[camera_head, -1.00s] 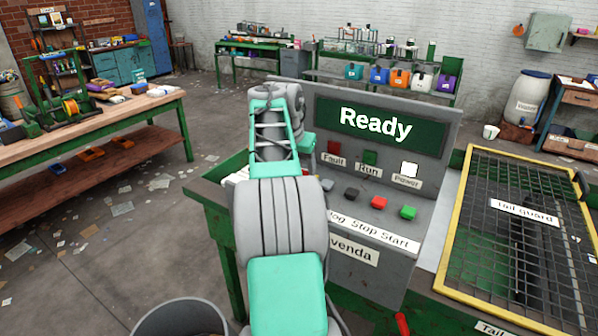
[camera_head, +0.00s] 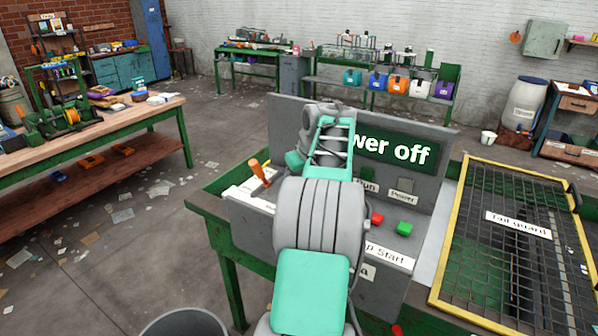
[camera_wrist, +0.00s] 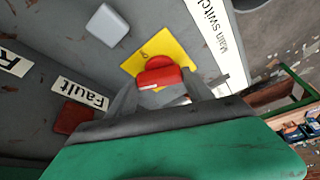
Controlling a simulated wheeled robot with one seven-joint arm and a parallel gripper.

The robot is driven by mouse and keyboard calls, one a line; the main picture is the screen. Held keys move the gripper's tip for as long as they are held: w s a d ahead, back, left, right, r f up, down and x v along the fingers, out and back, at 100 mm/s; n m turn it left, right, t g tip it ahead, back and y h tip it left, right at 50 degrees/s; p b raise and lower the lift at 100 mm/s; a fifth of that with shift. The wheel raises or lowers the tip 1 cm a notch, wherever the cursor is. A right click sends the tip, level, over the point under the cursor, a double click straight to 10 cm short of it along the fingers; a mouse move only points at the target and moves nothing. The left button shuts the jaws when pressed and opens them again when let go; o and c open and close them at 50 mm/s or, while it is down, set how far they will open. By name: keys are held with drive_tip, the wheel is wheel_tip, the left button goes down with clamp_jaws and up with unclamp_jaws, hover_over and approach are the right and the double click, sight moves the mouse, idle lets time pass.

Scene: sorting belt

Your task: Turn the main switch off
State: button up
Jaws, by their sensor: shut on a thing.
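The main switch shows in the wrist view as a red knob (camera_wrist: 158,76) on a yellow plate (camera_wrist: 178,47). A white "Main switch" label (camera_wrist: 226,45) lies to its right. My gripper (camera_wrist: 160,92) has its two grey fingers on either side of the knob and is shut on it. In the head view my arm hides the knob and the gripper. The visible part of the console's display (camera_head: 395,150) reads "wer off". The lamp above the "Power" label (camera_head: 405,184) is grey and unlit.
An orange-handled lever (camera_head: 260,172) stands on the console left of my arm. A red button (camera_head: 377,218) and a green button (camera_head: 404,228) are right of it. A yellow-framed tail guard (camera_head: 470,195) is farther right. A grey bin (camera_head: 185,322) stands at the front.

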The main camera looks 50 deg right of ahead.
drive_tip(key=n+p, duration=0.1)
drive_tip(key=p, duration=0.1)
drive_tip(key=n+y+p, duration=0.1)
drive_tip(key=n+p, duration=0.1)
drive_tip(key=shift+d+r, duration=0.1)
drive_tip(key=shift+r, duration=0.2)
drive_tip(key=shift+f+n+y+p, duration=0.2)
drive_tip(key=shift+n+y+p, duration=0.3)
drive_tip(key=shift+n+p, duration=0.6)
drive_tip(key=shift+f, duration=0.1)
drive_tip(key=o, duration=1.4)
drive_tip(key=shift+c, duration=0.2)
drive_tip(key=p+v, duration=0.1)
drive_tip(key=v, duration=0.6)
drive_tip(key=shift+s+r+p, duration=0.2)
drive_tip(key=shift+r+p, duration=0.15)
drive_tip(key=shift+p, duration=0.05)
